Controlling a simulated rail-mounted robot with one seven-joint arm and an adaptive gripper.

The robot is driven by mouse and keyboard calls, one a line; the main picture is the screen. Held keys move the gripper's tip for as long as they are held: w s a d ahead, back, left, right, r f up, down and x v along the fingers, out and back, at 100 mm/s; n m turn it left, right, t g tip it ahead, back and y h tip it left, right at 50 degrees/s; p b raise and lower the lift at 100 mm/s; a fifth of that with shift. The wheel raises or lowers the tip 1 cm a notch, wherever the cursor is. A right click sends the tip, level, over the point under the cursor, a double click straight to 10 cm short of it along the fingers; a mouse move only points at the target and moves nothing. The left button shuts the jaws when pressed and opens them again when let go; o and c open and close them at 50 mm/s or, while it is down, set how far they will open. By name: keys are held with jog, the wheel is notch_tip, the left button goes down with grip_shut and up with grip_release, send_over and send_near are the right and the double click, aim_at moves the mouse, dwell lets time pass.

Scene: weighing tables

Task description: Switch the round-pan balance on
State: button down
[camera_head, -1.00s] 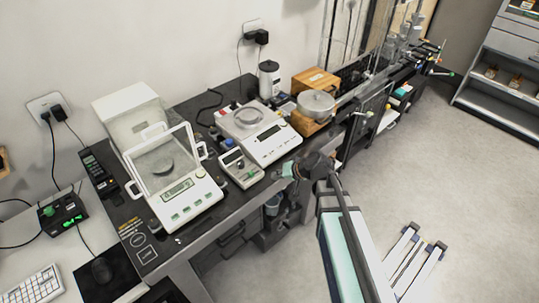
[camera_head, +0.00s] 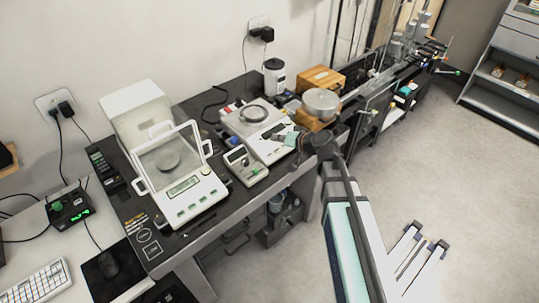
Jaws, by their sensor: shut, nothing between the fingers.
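The round-pan balance (camera_head: 236,123) is a low white unit on the dark bench, with a round metal pan (camera_head: 253,114) on top. Its sloped front panel faces the aisle. My gripper (camera_head: 277,137) is shut and empty, over that front panel. It hides much of the display and keys; I cannot tell whether it touches them or whether the display is lit.
A balance with a glass draft shield (camera_head: 178,190) stands to the left. A small grey meter (camera_head: 245,165) sits close in front of the round-pan balance.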

jog(key=shift+f, duration=0.15)
jog(key=f+b, duration=0.1)
jog(key=f, duration=0.1)
jog(key=w+a+f+b, duration=0.1)
jog(key=f, duration=0.1)
jog(key=f+b, duration=0.1)
jog(key=f, duration=0.2)
jog(key=shift+w+a+f, duration=0.1)
jog(key=shift+w+a, duration=0.15)
jog(key=shift+w+a+f+b, duration=0.15)
jog(key=shift+f+b, duration=0.35)
jog(key=shift+b, duration=0.35)
jog(key=shift+w+a+f+b, duration=0.15)
jog(key=shift+f+b, duration=0.6)
jog(key=shift+b, duration=0.55)
dwell(1.1)
jog(key=shift+r, duration=0.1)
dwell(0.3)
jog(key=shift+r, duration=0.7)
jog(key=shift+s+r, duration=0.1)
jog(key=shift+s, duration=0.1)
jog(key=shift+s+d+r+p, duration=0.15)
jog(key=shift+d+r+p, duration=0.1)
jog(key=shift+r, duration=0.5)
jog(key=shift+s+d+r+p, duration=0.2)
jog(key=shift+r+p, duration=0.05)
jog(key=shift+r, duration=0.55)
jog(key=shift+s+d+r+p, duration=0.15)
jog(key=shift+d+r+p, duration=0.1)
jog(key=shift+r, duration=0.5)
